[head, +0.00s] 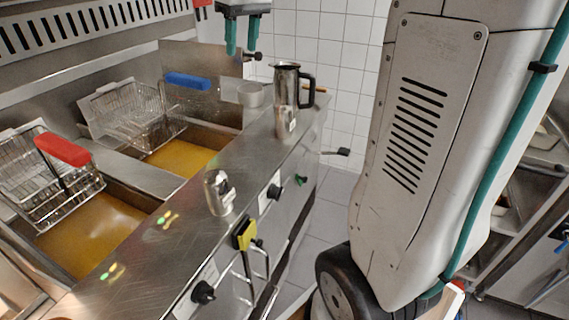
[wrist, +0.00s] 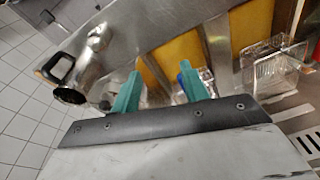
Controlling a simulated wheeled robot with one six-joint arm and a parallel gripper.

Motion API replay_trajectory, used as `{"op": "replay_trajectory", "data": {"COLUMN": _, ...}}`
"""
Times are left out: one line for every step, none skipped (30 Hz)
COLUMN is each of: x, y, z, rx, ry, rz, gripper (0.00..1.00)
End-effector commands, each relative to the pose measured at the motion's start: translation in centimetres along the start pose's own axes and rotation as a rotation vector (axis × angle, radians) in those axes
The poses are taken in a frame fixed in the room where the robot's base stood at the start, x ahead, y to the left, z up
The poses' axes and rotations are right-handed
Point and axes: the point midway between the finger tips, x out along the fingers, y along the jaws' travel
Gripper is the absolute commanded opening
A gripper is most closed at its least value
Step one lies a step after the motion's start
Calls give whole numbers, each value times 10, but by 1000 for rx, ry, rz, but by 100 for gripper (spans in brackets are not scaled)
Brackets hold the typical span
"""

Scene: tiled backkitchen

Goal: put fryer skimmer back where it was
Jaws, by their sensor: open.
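I cannot pick out the fryer skimmer with certainty. A yellow-handled wire tool (head: 244,234) hangs at the fryer's front edge in the head view; I cannot tell whether it is the skimmer. My gripper (head: 242,48) is open and empty, high above the far end of the fryer counter. Its two green fingers also show in the wrist view (wrist: 160,80), apart, with nothing seen between them but the fryer beyond.
A steel jug (head: 286,92) with a black handle and a shaker (head: 217,192) stand on the steel counter (head: 190,228). Baskets with a red handle (head: 62,149) and a blue handle (head: 187,81) sit over oil. Clear tiled floor (head: 318,222) lies right of the fryer.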

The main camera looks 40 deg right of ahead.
Motion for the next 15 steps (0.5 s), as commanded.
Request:
{"op": "replay_trajectory", "data": {"x": 0, "y": -26, "z": 25, "rx": 5, "ry": -2, "rz": 6, "gripper": 45}}
{"op": "replay_trajectory", "data": {"x": 2, "y": -38, "z": 40, "rx": 12, "ry": -7, "rz": 9, "gripper": 45}}
{"op": "replay_trajectory", "data": {"x": 6, "y": -54, "z": 59, "rx": 23, "ry": -12, "rz": 15, "gripper": 45}}
{"op": "replay_trajectory", "data": {"x": 10, "y": -65, "z": 74, "rx": 30, "ry": -15, "rz": 19, "gripper": 45}}
{"op": "replay_trajectory", "data": {"x": 14, "y": -75, "z": 89, "rx": 38, "ry": -17, "rz": 22, "gripper": 45}}
{"op": "replay_trajectory", "data": {"x": 20, "y": -88, "z": 110, "rx": 48, "ry": -20, "rz": 28, "gripper": 45}}
{"op": "replay_trajectory", "data": {"x": 25, "y": -96, "z": 125, "rx": 55, "ry": -24, "rz": 33, "gripper": 45}}
{"op": "replay_trajectory", "data": {"x": 31, "y": -104, "z": 141, "rx": 63, "ry": -26, "rz": 37, "gripper": 45}}
{"op": "replay_trajectory", "data": {"x": 40, "y": -114, "z": 161, "rx": 72, "ry": -29, "rz": 42, "gripper": 45}}
{"op": "replay_trajectory", "data": {"x": 46, "y": -120, "z": 175, "rx": 80, "ry": -30, "rz": 46, "gripper": 45}}
{"op": "replay_trajectory", "data": {"x": 53, "y": -125, "z": 188, "rx": 85, "ry": -31, "rz": 50, "gripper": 45}}
{"op": "replay_trajectory", "data": {"x": 62, "y": -131, "z": 205, "rx": 93, "ry": -32, "rz": 56, "gripper": 45}}
{"op": "replay_trajectory", "data": {"x": 68, "y": -135, "z": 216, "rx": 98, "ry": -33, "rz": 58, "gripper": 45}}
{"op": "replay_trajectory", "data": {"x": 74, "y": -138, "z": 226, "rx": 105, "ry": -34, "rz": 61, "gripper": 45}}
{"op": "replay_trajectory", "data": {"x": 81, "y": -141, "z": 238, "rx": 109, "ry": -35, "rz": 64, "gripper": 45}}
